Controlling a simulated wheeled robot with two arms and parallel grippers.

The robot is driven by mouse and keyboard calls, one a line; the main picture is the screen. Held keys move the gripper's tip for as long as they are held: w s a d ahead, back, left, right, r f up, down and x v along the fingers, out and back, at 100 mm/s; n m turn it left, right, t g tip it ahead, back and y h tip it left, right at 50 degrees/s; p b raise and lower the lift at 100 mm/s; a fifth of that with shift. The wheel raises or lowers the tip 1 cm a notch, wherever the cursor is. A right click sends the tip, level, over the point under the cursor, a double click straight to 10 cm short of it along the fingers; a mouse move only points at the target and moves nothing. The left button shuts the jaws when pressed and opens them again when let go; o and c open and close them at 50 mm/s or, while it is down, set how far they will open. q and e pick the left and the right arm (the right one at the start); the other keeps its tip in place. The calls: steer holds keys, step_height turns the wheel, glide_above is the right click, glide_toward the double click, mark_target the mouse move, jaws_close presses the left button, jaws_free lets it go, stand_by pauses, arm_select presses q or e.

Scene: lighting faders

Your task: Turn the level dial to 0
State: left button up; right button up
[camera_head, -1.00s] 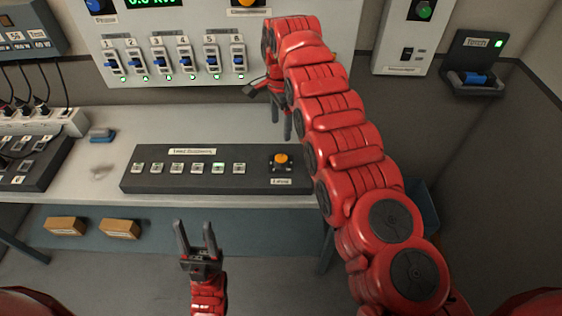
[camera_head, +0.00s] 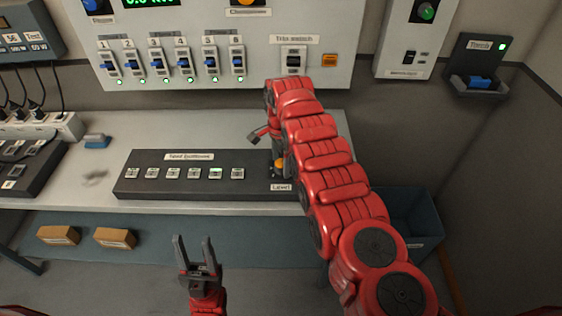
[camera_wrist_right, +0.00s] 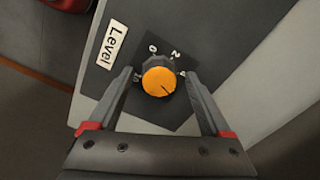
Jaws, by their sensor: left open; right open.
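The level dial (camera_wrist_right: 159,81) has an orange cap and a dark ribbed skirt, with 0, 2 and 4 readable around it. A dark line on its cap points to the lower right in the right wrist view, past the 4. In the head view the dial (camera_head: 281,164) is partly hidden by my right gripper (camera_head: 277,152). My right gripper is open, and in the wrist view its fingers (camera_wrist_right: 161,78) are on either side of the dial; I cannot tell if they touch it. My left gripper (camera_head: 193,240) is open and empty in front of the table.
The dark console (camera_head: 150,188) with a row of buttons lies on the grey table (camera_head: 200,125). A wall panel (camera_head: 330,75) with several switches stands behind. A blue bin (camera_head: 418,215) is at right, and two small boxes (camera_head: 115,238) lie on the lower shelf.

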jaws_close()
stand_by(0.4)
